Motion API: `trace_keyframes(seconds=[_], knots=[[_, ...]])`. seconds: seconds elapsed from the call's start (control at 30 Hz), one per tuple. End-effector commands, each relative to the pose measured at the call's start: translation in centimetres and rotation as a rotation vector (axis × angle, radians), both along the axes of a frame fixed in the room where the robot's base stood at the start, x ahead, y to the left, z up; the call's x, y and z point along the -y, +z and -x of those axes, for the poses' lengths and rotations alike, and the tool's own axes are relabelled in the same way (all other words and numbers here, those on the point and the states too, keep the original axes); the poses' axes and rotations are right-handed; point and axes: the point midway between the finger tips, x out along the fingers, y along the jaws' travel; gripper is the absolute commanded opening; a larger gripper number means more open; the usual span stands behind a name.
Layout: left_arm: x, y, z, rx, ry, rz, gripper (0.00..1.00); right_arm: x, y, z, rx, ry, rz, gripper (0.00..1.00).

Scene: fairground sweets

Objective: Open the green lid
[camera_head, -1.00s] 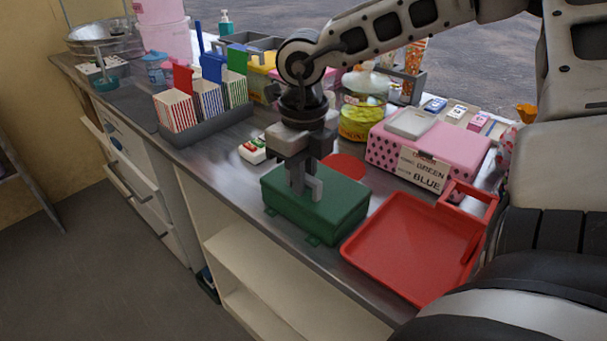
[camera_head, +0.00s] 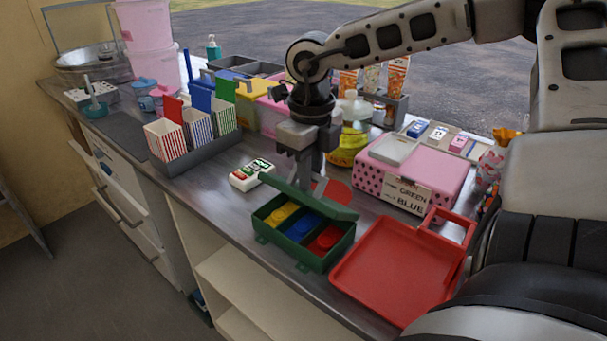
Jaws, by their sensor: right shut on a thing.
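The green box (camera_head: 283,247) stands near the counter's front edge. Its green lid (camera_head: 312,200) is raised and tilted back towards the far side. Inside the box lie a yellow piece (camera_head: 282,214), a blue piece (camera_head: 304,228) and a red piece (camera_head: 325,240) side by side. My right gripper (camera_head: 304,184) is at the lid's far side, pointing down and shut on the lid; its fingertips are partly hidden behind the lid. My left gripper is not in view.
A red tray (camera_head: 392,272) stands close to the right of the box. A pink dotted box (camera_head: 428,175) with a "GREEN BLUE" card is behind it. A white button box (camera_head: 250,174), a red disc (camera_head: 335,192) and striped cartons (camera_head: 196,130) in a grey holder are nearby.

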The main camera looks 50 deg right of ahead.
Motion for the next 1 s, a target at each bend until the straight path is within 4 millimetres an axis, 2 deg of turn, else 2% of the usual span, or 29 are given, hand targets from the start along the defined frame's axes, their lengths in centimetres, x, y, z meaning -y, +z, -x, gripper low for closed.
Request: trace_keyframes(seconds=[0.1,0.27,0.47,1.0], knots=[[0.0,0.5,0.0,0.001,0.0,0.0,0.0,1.3,0.2,0.1,-0.007,-0.004,0.005,0.07],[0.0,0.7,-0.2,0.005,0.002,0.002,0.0,1.9,0.1,0.0,-0.009,-0.005,0.004,0.08],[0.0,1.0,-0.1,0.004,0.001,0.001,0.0,3.6,0.3,-0.1,-0.008,-0.005,0.003,0.07],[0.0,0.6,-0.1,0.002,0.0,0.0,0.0,6.8,-0.2,-0.4,-0.006,-0.003,0.002,0.04]])
